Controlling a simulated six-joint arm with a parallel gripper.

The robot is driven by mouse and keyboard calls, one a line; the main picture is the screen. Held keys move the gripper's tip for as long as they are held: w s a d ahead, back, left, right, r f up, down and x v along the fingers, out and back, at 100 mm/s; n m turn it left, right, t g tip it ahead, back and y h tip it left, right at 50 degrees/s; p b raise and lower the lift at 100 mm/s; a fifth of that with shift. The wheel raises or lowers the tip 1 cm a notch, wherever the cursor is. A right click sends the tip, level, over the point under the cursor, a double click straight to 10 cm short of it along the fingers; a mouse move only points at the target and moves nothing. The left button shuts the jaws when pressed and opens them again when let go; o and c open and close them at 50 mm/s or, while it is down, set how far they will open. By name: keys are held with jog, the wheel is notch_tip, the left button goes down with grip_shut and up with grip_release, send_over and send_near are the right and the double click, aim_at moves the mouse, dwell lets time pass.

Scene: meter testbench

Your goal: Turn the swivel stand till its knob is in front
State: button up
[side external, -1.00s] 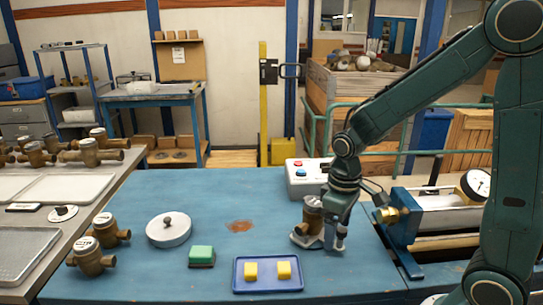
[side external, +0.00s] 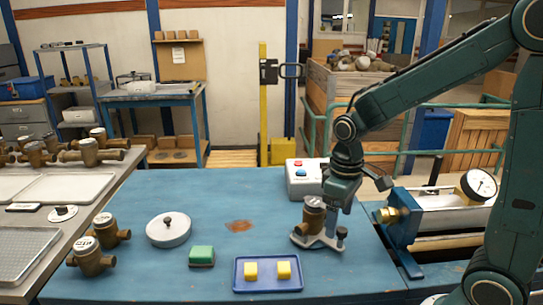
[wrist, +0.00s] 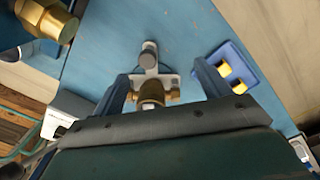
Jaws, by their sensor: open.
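The swivel stand (side external: 318,240) is a light grey plate on the blue bench, with a brass meter (side external: 313,215) upright on its left part. Its dark-topped knob (side external: 341,233) stands at the right end of the plate in the side view. In the wrist view the knob (wrist: 149,55) lies above the brass meter (wrist: 150,92). My gripper (side external: 343,195) is open and empty, above and just behind the stand. In the wrist view its two fingers (wrist: 162,78) stand apart on either side of the stand; I see no contact with the knob.
A blue tray (side external: 267,289) with two yellow blocks lies in front. A control box (side external: 303,177) with buttons stands behind the stand. A clamp rig with a brass fitting (side external: 391,215) and gauge is close on the right. The bench left of the stand is clear near a brown stain.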

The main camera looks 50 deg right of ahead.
aim_at(342, 229)
jog(key=shift+r, duration=1.1)
jog(key=shift+d+r, duration=0.1)
jog(key=m, duration=0.2)
jog(key=d+r+m, duration=0.1)
jog(key=m, duration=0.1)
jog(key=r+m, duration=0.1)
jog(key=m, duration=0.1)
jog(key=shift+s+d+r, duration=0.15)
jog(key=shift+d+r, duration=0.05)
jog(key=shift+d, duration=0.15)
jog(key=shift+f, duration=2.9)
jog(key=shift+f, duration=1.15)
jog(key=c, duration=0.4)
